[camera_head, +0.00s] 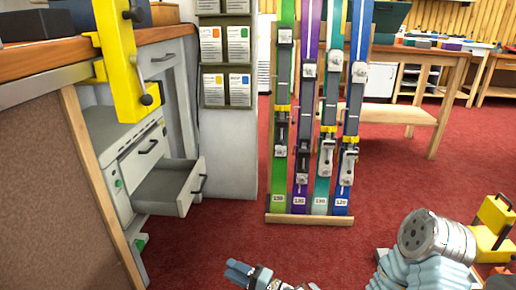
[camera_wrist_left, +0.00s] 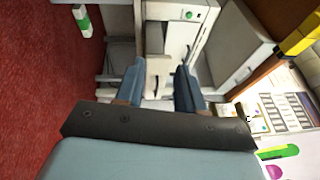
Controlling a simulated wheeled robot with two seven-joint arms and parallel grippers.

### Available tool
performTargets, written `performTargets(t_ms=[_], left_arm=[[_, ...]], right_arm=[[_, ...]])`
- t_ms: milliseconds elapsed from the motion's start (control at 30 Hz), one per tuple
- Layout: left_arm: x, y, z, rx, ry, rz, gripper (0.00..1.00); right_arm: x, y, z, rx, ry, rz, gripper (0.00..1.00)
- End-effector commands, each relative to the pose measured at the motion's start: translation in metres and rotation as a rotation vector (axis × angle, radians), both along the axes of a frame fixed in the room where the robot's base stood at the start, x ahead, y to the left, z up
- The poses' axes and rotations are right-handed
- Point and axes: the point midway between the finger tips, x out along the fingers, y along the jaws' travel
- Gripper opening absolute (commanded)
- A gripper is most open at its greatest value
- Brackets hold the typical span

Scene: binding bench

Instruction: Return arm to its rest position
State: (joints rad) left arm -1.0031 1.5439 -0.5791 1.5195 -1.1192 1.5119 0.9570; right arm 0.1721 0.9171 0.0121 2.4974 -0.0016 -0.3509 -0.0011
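My left gripper (camera_head: 240,271) shows at the bottom edge of the head view, its blue fingers pointing left over the red floor. Most of its arm is cut off or hidden there. In the left wrist view its two blue fingers (camera_wrist_left: 160,72) stand apart with nothing between them, so it is open and empty. Beyond the fingers is a grey-white cabinet (camera_wrist_left: 176,32), which in the head view (camera_head: 118,160) stands under the bench at the left. My right gripper is not in view.
A cabinet drawer (camera_head: 168,186) stands open toward the floor. A yellow clamp (camera_head: 124,65) is on the bench edge. A rack of upright skis (camera_head: 322,219) stands at centre, with a wooden table (camera_head: 424,55) behind. Red floor (camera_head: 218,235) is clear between cabinet and rack.

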Motion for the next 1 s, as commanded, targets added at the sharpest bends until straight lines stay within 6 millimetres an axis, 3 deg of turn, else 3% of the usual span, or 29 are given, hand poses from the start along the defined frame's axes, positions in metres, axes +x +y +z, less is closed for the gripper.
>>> performTargets(t_ms=[367, 567, 667, 767, 833, 900, 1000], left_arm=[[-0.027, 0.059, -0.049, -0.199, 0.283, 0.155, 0.38], [-0.08, 0.099, -0.096, -0.472, 0.546, 0.307, 0.38], [-0.13, 0.109, -0.119, -0.725, 0.704, 0.409, 0.38], [-0.194, 0.092, -0.127, -1.13, 0.827, 0.512, 0.38], [-0.224, 0.067, -0.116, -1.444, 0.813, 0.551, 0.38], [-0.234, 0.046, -0.097, -1.701, 0.718, 0.554, 0.38], [-0.23, 0.035, -0.066, -1.931, 0.517, 0.53, 0.38]], right_arm=[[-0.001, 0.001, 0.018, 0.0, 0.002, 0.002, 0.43], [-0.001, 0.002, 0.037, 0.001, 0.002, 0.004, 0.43], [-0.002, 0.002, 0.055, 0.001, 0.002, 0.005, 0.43], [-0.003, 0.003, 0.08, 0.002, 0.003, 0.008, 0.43], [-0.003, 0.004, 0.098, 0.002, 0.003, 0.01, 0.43], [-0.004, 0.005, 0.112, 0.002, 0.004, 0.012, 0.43], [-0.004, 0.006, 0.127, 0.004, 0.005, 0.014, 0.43]])
